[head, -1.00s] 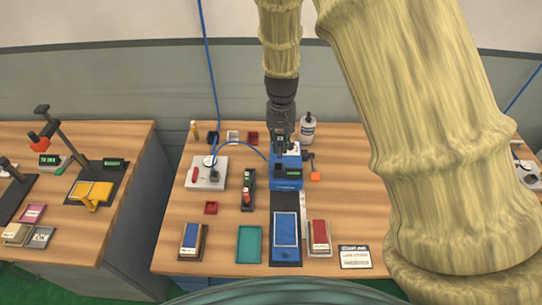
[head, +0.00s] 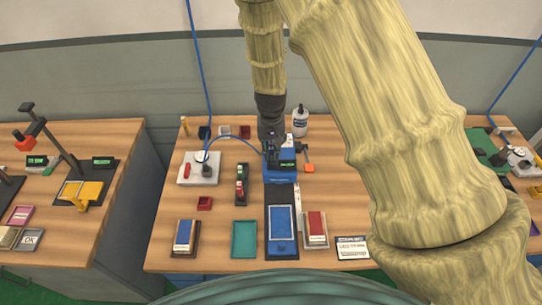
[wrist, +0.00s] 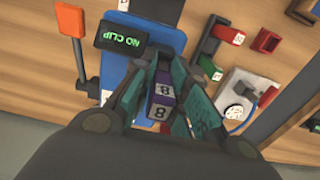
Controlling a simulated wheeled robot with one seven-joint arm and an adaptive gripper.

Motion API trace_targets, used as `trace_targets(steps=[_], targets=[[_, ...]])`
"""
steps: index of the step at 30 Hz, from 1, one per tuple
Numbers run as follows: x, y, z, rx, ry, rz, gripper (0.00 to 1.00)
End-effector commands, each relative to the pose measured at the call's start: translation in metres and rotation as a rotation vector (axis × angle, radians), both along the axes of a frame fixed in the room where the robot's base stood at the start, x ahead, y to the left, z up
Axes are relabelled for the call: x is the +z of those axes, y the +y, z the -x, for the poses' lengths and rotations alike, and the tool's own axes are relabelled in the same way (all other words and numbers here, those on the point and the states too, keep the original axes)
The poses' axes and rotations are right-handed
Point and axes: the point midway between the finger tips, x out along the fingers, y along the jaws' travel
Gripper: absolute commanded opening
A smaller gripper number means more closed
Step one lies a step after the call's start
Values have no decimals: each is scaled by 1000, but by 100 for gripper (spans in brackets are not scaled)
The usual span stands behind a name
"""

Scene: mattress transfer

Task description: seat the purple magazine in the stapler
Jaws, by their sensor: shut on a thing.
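The blue stapler (head: 279,175) stands at the back middle of the table, with a dark strip and blue bed in front of it. Its display reads NO CLIP in the wrist view (wrist: 124,38). My gripper (head: 272,158) is over the stapler's left back part. In the wrist view my teal fingers are shut on the purple magazine (wrist: 161,99), which bears white labels marked 8.
A black rack (head: 242,200) with a red and a green magazine stands left of the stapler. A white box (head: 197,175) with a blue hose is farther left. An orange-ended lever (head: 309,168) and a white bottle (head: 300,122) are right of and behind the stapler.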

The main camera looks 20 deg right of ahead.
Motion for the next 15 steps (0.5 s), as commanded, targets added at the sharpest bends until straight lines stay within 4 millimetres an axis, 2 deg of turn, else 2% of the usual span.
trace_targets(steps=[2,9,10,12,13,15], targets=[[-9,-1,-2,-2,-3,1,0],[-9,0,-1,-1,-1,0,0],[-9,0,-1,-1,-1,0,19],[-9,0,-1,-1,-1,0,32],[-9,0,-1,-1,-1,0,37],[-9,-1,-1,-1,0,0,37]])
